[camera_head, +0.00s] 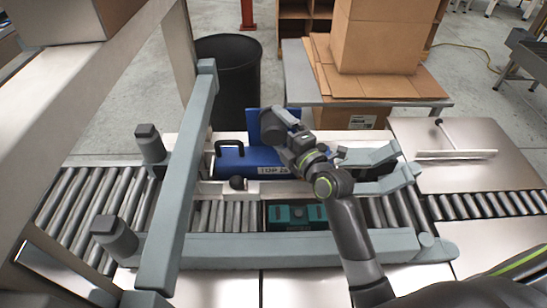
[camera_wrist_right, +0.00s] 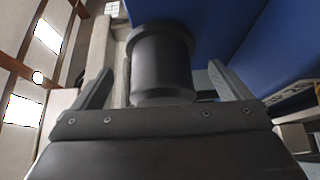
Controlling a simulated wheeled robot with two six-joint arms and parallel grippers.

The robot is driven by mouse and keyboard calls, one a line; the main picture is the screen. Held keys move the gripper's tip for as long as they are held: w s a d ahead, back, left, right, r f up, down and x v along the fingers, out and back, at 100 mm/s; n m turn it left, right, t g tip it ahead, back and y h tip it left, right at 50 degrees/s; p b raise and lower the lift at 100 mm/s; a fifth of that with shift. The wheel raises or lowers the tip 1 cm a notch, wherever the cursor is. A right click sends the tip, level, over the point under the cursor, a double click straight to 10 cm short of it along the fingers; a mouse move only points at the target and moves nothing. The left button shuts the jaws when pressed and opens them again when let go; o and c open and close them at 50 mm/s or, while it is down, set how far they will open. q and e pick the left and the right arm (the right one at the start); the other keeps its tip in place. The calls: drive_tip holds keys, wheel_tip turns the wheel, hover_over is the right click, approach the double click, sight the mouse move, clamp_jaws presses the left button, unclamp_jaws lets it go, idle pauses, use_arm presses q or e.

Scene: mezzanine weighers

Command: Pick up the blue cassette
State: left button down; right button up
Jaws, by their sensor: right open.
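The blue cassette (camera_head: 232,163) lies across the far side of the conveyor, with a dark handle on its left part and a white label on its front. My right gripper (camera_head: 279,125) is beside that upright part. In the right wrist view, the right gripper (camera_wrist_right: 162,70) is open, with a dark cylindrical knob (camera_wrist_right: 160,62) between or just beyond its fingers; contact cannot be told. Blue surfaces (camera_wrist_right: 275,50) of the cassette fill the upper right there. My left gripper is not in view.
A teal box (camera_head: 297,216) sits on the roller conveyor (camera_head: 232,216). Grey guide rails and an overhead beam (camera_head: 190,170) frame it. A black bin (camera_head: 229,80) and a table with cardboard boxes (camera_head: 385,38) stand behind.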

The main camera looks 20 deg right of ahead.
drive_tip(key=shift+p+x, duration=0.45)
drive_tip(key=shift+x, duration=1.05)
drive_tip(key=shift+f, duration=0.1)
drive_tip(key=shift+c, duration=0.4)
drive_tip(key=c, duration=1.9)
drive_tip(key=shift+c, duration=0.6)
